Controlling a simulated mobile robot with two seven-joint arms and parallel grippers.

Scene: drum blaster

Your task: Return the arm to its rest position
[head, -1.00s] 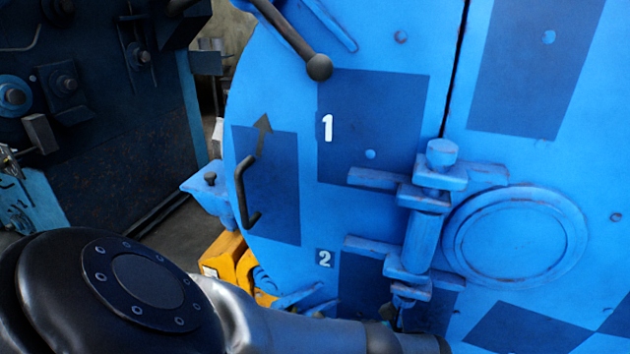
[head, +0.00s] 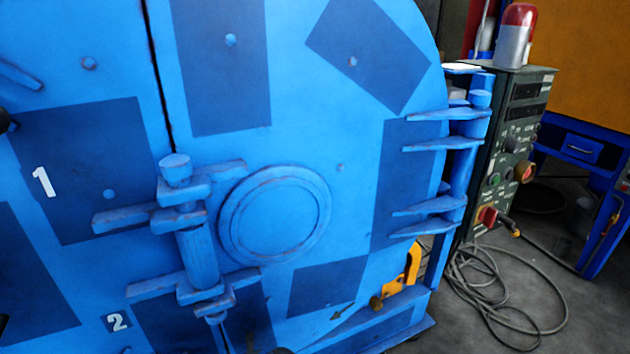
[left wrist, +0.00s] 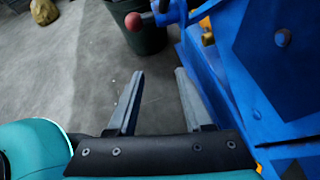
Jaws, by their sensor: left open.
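My left gripper (left wrist: 160,105) shows in the left wrist view with its two grey fingers apart and nothing between them. It is over the grey floor, just left of the blue machine body (left wrist: 245,60). No arm can be made out clearly in the head view now, and my right gripper is not seen. The head view is filled by the blue drum blaster door (head: 350,180), with darker blue squares, the numbers 1 and 2, a hinge-like latch (head: 195,240) and a round raised plate (head: 275,215).
A control box (head: 510,140) with a red lamp (head: 517,25) stands right of the door. Loose cables (head: 490,290) lie on the floor below it. A blue-framed bench (head: 590,160) is at the far right. A dark bin (left wrist: 143,35) and a red ball knob (left wrist: 133,21) are beyond my left gripper.

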